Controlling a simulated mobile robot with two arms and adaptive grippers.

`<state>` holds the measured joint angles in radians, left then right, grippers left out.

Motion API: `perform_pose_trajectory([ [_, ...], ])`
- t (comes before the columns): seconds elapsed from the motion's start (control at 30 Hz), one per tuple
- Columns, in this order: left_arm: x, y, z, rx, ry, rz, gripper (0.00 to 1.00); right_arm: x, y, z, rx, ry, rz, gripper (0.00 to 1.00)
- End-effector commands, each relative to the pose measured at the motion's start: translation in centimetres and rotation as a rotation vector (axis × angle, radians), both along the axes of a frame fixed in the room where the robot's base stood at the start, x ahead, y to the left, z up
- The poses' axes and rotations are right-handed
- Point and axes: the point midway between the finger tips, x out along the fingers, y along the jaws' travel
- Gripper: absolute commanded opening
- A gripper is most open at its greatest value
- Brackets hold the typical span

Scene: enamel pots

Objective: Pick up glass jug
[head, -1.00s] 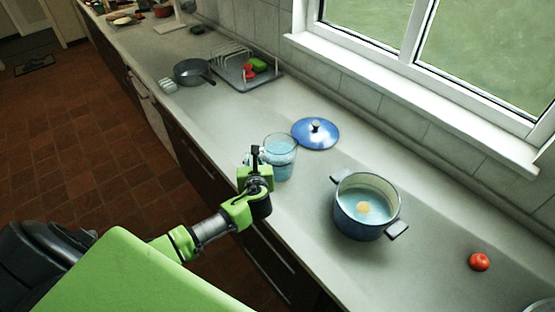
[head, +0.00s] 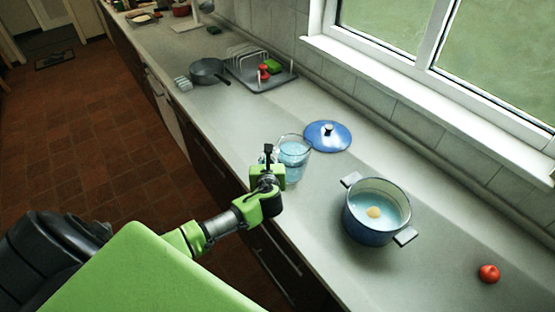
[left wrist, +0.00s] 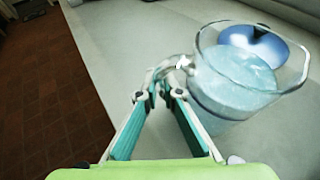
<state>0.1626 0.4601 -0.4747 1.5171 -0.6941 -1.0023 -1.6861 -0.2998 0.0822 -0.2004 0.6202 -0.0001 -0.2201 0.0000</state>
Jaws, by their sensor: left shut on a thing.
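The glass jug (head: 294,156) is clear with bluish liquid in it and is on or just above the counter near its front edge. In the left wrist view the jug (left wrist: 236,85) fills the upper right, with its handle toward me. My left gripper (head: 268,158) is at the jug's near left side. In the left wrist view the left gripper (left wrist: 164,88) is shut on the jug's handle. I cannot tell whether the jug's base touches the counter. My right gripper is in neither view.
A blue lid (head: 327,136) lies just behind the jug. A blue pot (head: 372,232) with liquid and a yellow blob stands to the right. A tomato (head: 489,273) lies at far right. A grey pan (head: 208,72) and dish rack (head: 262,82) are farther back.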

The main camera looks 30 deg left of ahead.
Motion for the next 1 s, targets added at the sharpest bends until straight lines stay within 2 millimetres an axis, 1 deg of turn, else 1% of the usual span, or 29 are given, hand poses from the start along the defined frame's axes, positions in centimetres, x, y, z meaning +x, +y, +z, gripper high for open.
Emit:
perform_pose_trajectory([
  [0.03,-0.4,0.4,-0.5,0.01,0.016,0.006,0.0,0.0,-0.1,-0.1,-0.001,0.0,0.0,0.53],
  [0.1,-0.4,0.4,-0.5,0.011,0.017,0.006,0.0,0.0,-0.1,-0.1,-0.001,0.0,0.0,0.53],
  [0.37,-0.5,0.4,0.3,0.01,0.017,0.007,0.0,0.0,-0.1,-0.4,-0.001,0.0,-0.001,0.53],
  [0.47,-0.4,0.4,1.1,0.009,0.015,0.005,0.0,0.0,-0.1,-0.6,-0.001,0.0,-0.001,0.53],
  [0.63,-0.4,0.3,2.9,0.007,0.007,0.003,0.0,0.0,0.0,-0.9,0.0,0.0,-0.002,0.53],
  [1.0,-3.0,-0.2,6.4,0.006,0.001,0.002,0.0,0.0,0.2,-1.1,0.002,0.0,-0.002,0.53],
])
